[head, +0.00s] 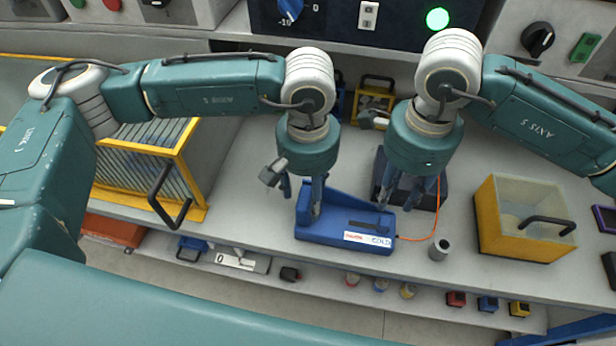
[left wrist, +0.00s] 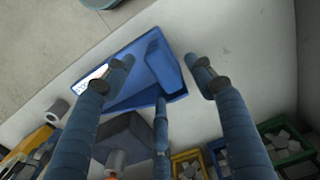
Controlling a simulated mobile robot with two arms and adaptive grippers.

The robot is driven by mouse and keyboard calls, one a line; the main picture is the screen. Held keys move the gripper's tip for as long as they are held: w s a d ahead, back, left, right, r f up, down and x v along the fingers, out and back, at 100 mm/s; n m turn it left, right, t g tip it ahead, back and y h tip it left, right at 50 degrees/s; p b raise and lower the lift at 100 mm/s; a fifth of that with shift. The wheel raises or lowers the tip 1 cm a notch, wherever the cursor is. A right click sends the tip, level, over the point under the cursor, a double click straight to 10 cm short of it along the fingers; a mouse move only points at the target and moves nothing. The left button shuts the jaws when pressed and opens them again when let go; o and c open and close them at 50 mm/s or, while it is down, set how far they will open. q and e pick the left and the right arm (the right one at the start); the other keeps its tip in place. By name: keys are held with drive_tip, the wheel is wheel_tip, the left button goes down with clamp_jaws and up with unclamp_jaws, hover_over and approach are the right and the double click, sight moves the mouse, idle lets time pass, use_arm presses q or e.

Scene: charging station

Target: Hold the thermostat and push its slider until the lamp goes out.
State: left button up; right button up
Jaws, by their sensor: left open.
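The thermostat (head: 340,232) is a blue wedge-shaped unit near the bench's front edge, with a white label reading COLD and a dark strip on top. It also shows in the left wrist view (left wrist: 150,75). I cannot make out the slider's position. The lamp (head: 437,18) on the back panel glows green. My left gripper (head: 302,195) is open at the thermostat's raised left end; in the left wrist view its fingers (left wrist: 160,72) are spread around that end, without clear contact. My right gripper (head: 396,195) has its fingers apart, behind the thermostat's right end.
A dark box (head: 432,190) stands behind the thermostat, and an orange cable (head: 437,215) runs beside it. A small grey cylinder (head: 439,249) and a yellow clear-lidded box (head: 497,225) stand to the right. A yellow-framed cage (head: 140,165) stands left. A lower shelf holds small items.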

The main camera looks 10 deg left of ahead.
use_arm(q)
drive_tip(key=shift+f, duration=2.45)
